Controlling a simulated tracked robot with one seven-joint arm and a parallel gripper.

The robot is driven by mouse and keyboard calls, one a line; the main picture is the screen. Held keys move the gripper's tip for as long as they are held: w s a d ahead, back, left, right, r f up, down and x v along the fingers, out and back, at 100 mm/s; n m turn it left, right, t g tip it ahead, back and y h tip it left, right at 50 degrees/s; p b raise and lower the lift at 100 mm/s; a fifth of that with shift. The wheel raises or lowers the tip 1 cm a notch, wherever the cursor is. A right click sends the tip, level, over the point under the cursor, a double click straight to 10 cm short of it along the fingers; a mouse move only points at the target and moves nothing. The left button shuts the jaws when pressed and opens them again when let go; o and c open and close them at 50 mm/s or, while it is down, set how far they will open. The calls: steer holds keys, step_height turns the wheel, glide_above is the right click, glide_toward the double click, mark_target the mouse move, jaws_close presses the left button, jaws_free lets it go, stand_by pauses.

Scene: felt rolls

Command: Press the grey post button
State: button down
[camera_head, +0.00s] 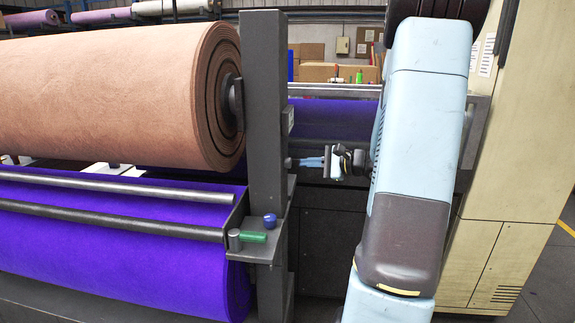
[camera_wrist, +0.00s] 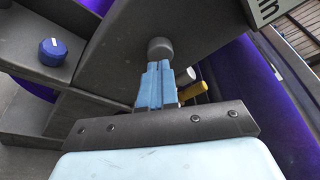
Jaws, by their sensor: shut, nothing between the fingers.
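The grey post (camera_head: 264,110) stands upright at the end of the rolls, and its dark grey round button (camera_wrist: 160,47) sticks out of its face in the wrist view. In the head view the button (camera_head: 289,163) is a small dark stub on the post's right side. My gripper (camera_head: 301,162) is shut and empty, its light blue fingers pointing at the post. In the wrist view the gripper's fingertips (camera_wrist: 158,66) are right at the button's near edge, lined up with it. I cannot tell whether they touch it.
A blue knob (camera_head: 270,220) and a green handle (camera_head: 254,237) sit on a bracket low on the post. A large tan felt roll (camera_head: 110,95) and a purple roll (camera_head: 120,255) lie to the left. A beige cabinet (camera_head: 520,150) stands at the right behind my arm.

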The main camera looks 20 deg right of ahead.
steer(key=shift+w+a, duration=0.45)
steer(key=shift+a, duration=0.2)
steer(key=shift+w+a, duration=0.45)
steer(key=shift+a, duration=0.2)
stand_by(0.4)
steer(key=s+d, duration=0.3)
steer(key=d, duration=0.2)
steer(key=shift+s, duration=0.2)
stand_by(0.5)
steer(key=v, duration=1.4)
steer(key=s+a+r+n+g+h, duration=0.15)
steer(key=a+n+g, duration=0.25)
steer(key=a, duration=0.6)
steer(key=s+a+r+n+g+h, duration=0.1)
steer(key=s+a+n+g, duration=0.2)
steer(key=a, duration=0.7)
steer(key=s+a+r+n+h, duration=0.3)
steer(key=s+a+n+h, duration=0.5)
steer(key=s+n, duration=0.1)
steer(key=shift+s+a+r+t, duration=0.4)
steer(key=shift+s, duration=0.15)
